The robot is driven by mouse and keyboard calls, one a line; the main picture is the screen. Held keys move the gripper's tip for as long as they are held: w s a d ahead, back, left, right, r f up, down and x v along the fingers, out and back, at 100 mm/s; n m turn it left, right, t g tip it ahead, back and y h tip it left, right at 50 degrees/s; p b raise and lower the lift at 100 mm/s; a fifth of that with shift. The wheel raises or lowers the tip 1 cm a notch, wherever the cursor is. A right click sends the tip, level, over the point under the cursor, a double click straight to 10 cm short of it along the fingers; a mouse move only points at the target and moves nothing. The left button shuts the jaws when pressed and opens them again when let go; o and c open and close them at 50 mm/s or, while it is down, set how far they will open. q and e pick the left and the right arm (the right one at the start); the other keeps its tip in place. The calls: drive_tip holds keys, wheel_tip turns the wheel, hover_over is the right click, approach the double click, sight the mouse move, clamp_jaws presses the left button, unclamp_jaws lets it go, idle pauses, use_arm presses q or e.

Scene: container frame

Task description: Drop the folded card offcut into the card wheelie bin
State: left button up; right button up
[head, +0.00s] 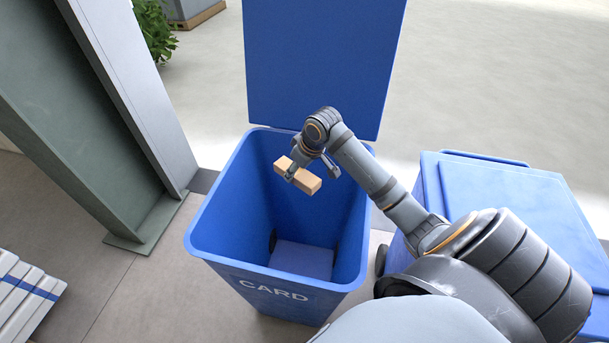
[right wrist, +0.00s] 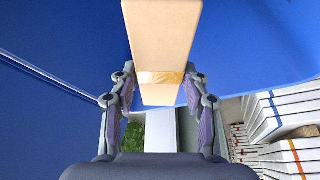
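The folded card offcut (head: 309,183) is a tan block with a band of tape around its middle. My right gripper (head: 291,172) is shut on it, and in the right wrist view the fingers (right wrist: 159,72) press its two sides near the tape on the offcut (right wrist: 160,35). In the head view, the offcut shows over the mouth of the blue wheelie bin (head: 215,240), marked CARD. The bin's lid (head: 320,60) stands open at the back. Its exact height over the rim is hard to tell. My left gripper is not in view.
A second blue bin (head: 520,205) with a closed lid stands to the right, partly behind my right arm. A grey-green steel post (head: 100,120) rises at the left. White striped stacks (head: 25,295) lie at lower left. A plant (head: 155,30) is at the back.

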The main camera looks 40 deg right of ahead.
drive_tip(key=o, duration=0.4)
drive_tip(key=v, duration=1.2)
drive_tip(key=shift+s+f, duration=0.1)
